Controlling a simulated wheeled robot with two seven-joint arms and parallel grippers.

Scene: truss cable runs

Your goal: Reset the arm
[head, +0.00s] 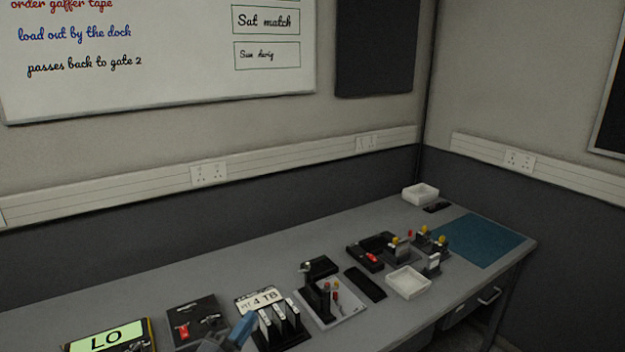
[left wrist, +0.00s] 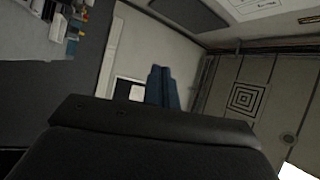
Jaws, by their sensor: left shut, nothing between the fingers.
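My left gripper (head: 241,330) shows at the bottom of the head view as blue fingers in front of the desk's near part. In the left wrist view its two blue fingers (left wrist: 161,88) lie side by side, shut with nothing between them, pointing toward a wall. The fingers look clear of the desk items. My right gripper is in neither view.
A grey desk (head: 215,267) runs along the wall. A whiteboard (head: 180,60) hangs above.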

